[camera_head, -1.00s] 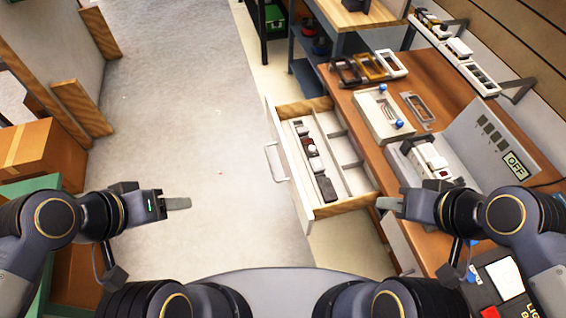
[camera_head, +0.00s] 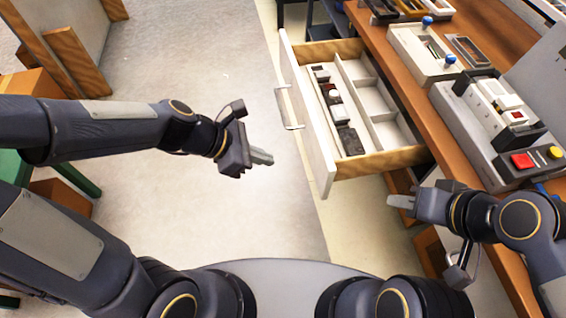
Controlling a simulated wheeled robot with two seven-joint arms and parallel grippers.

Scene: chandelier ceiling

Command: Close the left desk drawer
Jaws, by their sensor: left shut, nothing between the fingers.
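The desk drawer (camera_head: 322,170) is pulled out to the left of the wooden desk (camera_head: 410,75). Its white front faces left and carries a metal handle (camera_head: 288,108). Inside are dividers and several small dark and light items in the near-front compartment. My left gripper (camera_head: 262,157) is shut and empty, a little left of and below the handle, apart from the drawer front. My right gripper (camera_head: 400,201) is below the drawer's near right corner, by the desk edge. Its fingers look close together, but I cannot tell whether they are shut.
A device with a red button (camera_head: 522,160) and a white box with blue knobs (camera_head: 425,52) stand on the desk. Clear grey floor (camera_head: 200,60) lies left of the drawer. Wooden boards (camera_head: 75,60) stand at the far left.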

